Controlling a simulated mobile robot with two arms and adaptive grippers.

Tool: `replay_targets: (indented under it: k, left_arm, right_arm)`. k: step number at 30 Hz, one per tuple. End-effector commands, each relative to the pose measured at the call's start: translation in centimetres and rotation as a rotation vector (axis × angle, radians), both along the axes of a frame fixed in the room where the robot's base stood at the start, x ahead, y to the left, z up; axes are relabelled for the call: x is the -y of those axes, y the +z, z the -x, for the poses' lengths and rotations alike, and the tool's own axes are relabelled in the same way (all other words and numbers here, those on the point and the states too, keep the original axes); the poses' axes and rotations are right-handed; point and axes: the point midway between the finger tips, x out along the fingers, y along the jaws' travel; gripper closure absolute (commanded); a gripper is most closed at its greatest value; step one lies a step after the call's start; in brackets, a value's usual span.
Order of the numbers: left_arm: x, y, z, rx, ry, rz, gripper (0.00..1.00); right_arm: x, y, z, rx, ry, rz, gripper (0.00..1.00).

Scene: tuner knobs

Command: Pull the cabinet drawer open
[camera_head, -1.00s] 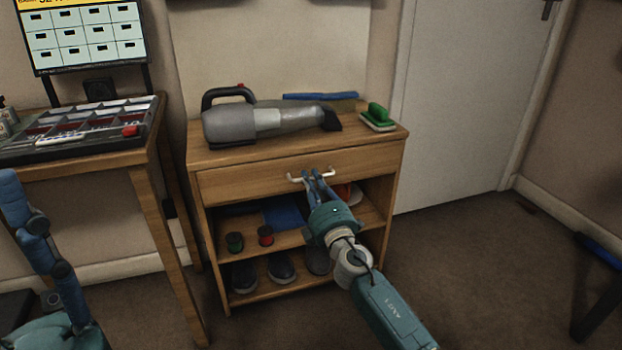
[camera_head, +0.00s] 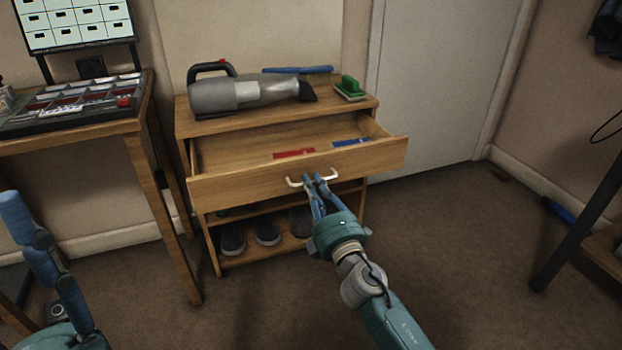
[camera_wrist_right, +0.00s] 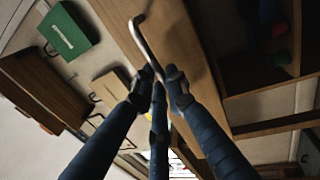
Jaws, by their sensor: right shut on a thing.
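The wooden cabinet (camera_head: 186,128) stands against the wall in the head view. Its drawer (camera_head: 245,186) is pulled well out, and the inside shows a red item (camera_head: 294,153) and a blue item (camera_head: 351,142). The pale metal handle (camera_head: 294,183) is on the drawer front; it also shows in the right wrist view (camera_wrist_right: 142,40). My right gripper (camera_head: 314,180) is shut on the handle, with its fingers around the bar in the right wrist view (camera_wrist_right: 158,80). My left arm shows at the left edge of the head view, but its gripper is out of the picture.
A grey handheld vacuum (camera_head: 240,93), a blue brush (camera_head: 298,70) and a green-handled scrubber (camera_head: 350,88) lie on the cabinet top. Shoes (camera_head: 266,232) stand on the bottom shelf. A wooden table (camera_head: 75,138) is at left.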

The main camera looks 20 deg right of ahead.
Motion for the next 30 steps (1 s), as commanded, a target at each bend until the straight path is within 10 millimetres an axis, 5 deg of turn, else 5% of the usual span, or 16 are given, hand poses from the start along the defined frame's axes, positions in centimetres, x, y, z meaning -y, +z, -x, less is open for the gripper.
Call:
replay_targets:
  k: [14, 15, 18, 30]
  left_arm:
    - [-0.1, 0.0, -0.1, -0.003, 0.002, 0.007, 0.6]
    - [-0.1, 0.0, -0.1, -0.003, 0.002, 0.008, 0.6]
    - [-0.2, 0.1, 0.0, 0.0, 0.003, 0.011, 0.6]
    - [-0.1, 0.0, 0.1, 0.007, 0.003, 0.007, 0.6]
  right_arm:
    - [0.0, 0.3, 0.3, 0.006, 0.001, 0.0, 1.0]
    - [0.0, 0.3, 0.3, 0.006, 0.001, 0.0, 0.85]
    - [0.0, 0.3, 0.3, 0.005, 0.001, 0.0, 0.68]
    - [0.0, -0.1, 1.3, 0.001, 0.0, -0.001, 0.68]
